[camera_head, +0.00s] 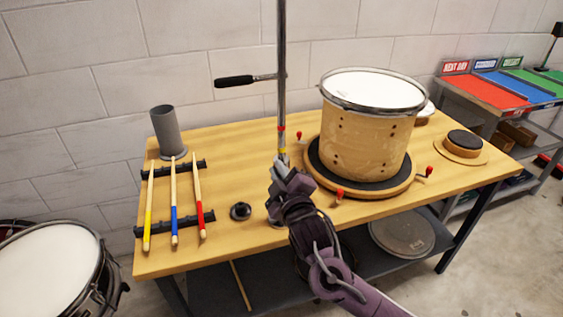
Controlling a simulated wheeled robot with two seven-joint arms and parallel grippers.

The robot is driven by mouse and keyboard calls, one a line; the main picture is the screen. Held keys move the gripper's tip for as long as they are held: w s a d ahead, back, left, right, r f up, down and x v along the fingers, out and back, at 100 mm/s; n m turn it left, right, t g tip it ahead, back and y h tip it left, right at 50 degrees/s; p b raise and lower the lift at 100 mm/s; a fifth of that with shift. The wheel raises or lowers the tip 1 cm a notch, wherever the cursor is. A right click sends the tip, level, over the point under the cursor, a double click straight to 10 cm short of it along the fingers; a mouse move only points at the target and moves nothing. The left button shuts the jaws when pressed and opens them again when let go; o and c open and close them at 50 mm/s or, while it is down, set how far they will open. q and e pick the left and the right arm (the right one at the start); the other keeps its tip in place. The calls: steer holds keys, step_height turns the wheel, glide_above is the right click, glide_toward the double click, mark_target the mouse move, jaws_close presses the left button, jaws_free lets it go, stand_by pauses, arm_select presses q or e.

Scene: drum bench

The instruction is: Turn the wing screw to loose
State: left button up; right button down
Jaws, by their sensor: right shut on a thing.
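My right gripper (284,172) is shut at the lower part of the upright metal pole (282,60), close below its red and yellow bands (281,138). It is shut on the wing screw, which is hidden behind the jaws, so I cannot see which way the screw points. The pole stands near the front of the wooden bench, and a rod with a black grip (234,81) sticks out to its left. My left gripper is out of view.
A wooden drum (365,140) sits on a round black-topped base (400,186) with red-tipped knobs, right of my gripper. Drumsticks (173,205) lie on black racks at left, near a grey cylinder (166,132). A small black knob-like piece (240,211) lies left of the pole's base.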

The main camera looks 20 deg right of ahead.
steer(key=shift+d+f+n+p, duration=0.1)
steer(key=shift+f+n+p, duration=0.55)
steer(key=shift+n+p, duration=1.85)
steer(key=shift+d+f+n+p, duration=0.1)
steer(key=shift+f+n+p, duration=1)
steer(key=shift+n, duration=2.4)
steer(key=shift+d+f+n+p, duration=0.1)
steer(key=shift+f+n+p, duration=0.1)
steer(key=shift+n+p, duration=2.5)
steer(key=shift+n, duration=0.4)
steer(key=shift+f, duration=0.1)
steer(key=c, duration=1.5)
jaws_free()
steer(key=shift+b, duration=0.3)
steer(key=s+b, duration=0.1)
steer(key=s, duration=0.6)
steer(key=shift+s, duration=0.4)
